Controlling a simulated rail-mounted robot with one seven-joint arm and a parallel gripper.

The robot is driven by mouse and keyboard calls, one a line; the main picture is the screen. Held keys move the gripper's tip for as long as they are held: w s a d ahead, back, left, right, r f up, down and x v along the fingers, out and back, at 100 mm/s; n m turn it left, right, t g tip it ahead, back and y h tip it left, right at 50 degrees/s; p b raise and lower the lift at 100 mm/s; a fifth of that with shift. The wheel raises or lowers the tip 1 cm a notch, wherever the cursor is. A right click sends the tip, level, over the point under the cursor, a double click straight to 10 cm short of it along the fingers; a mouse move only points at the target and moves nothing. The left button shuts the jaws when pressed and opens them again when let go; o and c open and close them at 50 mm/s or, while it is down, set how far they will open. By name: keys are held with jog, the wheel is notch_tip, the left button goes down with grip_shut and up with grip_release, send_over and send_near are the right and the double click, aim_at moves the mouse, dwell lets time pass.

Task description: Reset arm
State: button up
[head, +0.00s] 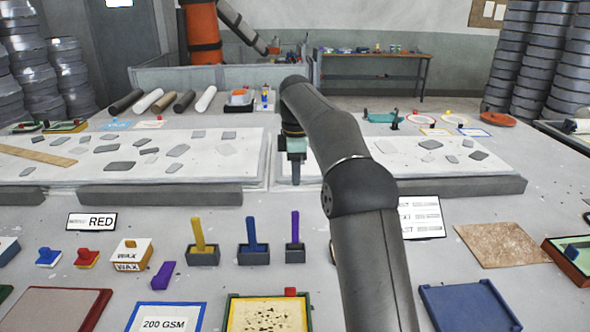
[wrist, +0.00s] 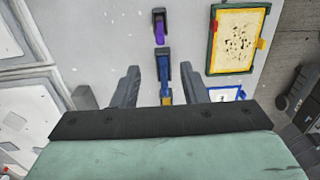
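My gripper (head: 296,172) hangs over the white mould trays in the head view, at the end of my dark arm. In the wrist view its two dark fingers stand wide apart, and my gripper (wrist: 160,88) is open with nothing held. Below and beyond the gap, the blue-handled tool (wrist: 163,68) and the purple-handled tool (wrist: 159,28) show in small dark holders, well apart from the fingers. My arm hides part of the bench in the head view.
Yellow (head: 198,235), blue (head: 252,236) and purple (head: 295,230) handles stand in holders near the middle. Bare bench separates several items.

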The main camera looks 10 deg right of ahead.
jog(key=s+f+m, duration=0.4)
jog(key=s+m, duration=0.1)
jog(key=s, duration=0.8)
jog(key=s+f+m, duration=0.4)
jog(key=s+m, duration=0.1)
jog(key=s, duration=0.9)
jog(key=s+f+m, duration=0.4)
jog(key=s+m, duration=0.2)
jog(key=s, duration=0.8)
jog(key=shift+a+t, duration=0.25)
jog(key=shift+t, duration=0.05)
